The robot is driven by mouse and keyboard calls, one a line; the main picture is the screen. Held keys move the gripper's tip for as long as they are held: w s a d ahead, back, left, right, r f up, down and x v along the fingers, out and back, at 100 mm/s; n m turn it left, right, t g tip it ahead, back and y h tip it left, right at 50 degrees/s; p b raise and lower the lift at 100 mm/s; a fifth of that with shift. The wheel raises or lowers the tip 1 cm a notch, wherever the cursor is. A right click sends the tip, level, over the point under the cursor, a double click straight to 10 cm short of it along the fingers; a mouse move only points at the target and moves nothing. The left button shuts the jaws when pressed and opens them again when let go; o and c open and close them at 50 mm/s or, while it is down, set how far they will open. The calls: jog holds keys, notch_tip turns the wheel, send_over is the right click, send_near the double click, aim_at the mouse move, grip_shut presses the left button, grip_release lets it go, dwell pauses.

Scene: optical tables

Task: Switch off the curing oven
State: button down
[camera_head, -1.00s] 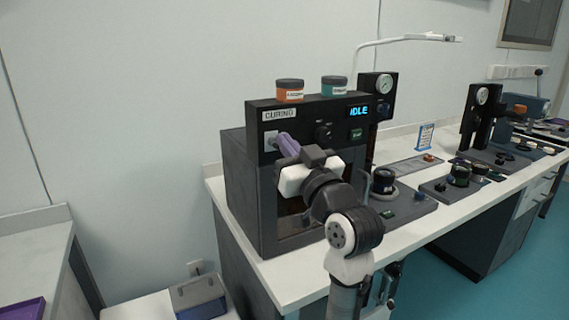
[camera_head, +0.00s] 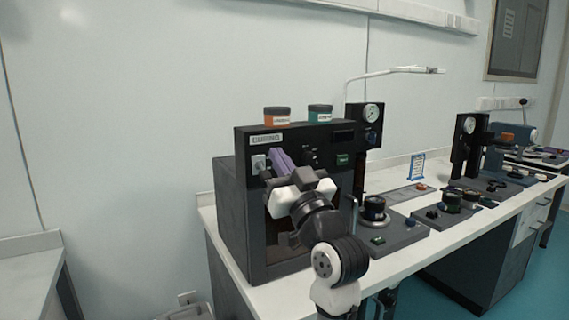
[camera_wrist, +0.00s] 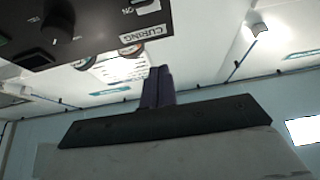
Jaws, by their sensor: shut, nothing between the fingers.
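The curing oven (camera_head: 232,200) is a dark box with a black front panel and a "CURING" label (camera_head: 265,139). A light switch plate (camera_head: 258,163) is at the panel's left, and the display (camera_head: 343,136) is dark. My gripper (camera_head: 278,156), with purple fingers, is shut and empty in front of the panel, just right of the switch plate. In the wrist view the fingers (camera_wrist: 157,84) are together, apart from the panel (camera_wrist: 75,25), which appears upside down with part of the switch (camera_wrist: 143,8) at the top edge. My wrist hides part of the oven door.
A knob (camera_head: 309,155) and a green button (camera_head: 343,159) are on the panel. A gauge unit (camera_head: 370,115) stands behind. Other devices fill the bench to the right.

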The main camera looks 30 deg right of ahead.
jog(key=s+f+b, duration=0.2)
jog(key=s+f, duration=0.3)
jog(key=f, duration=0.2)
jog(key=shift+s+d+f, duration=0.2)
jog(key=shift+f, duration=0.05)
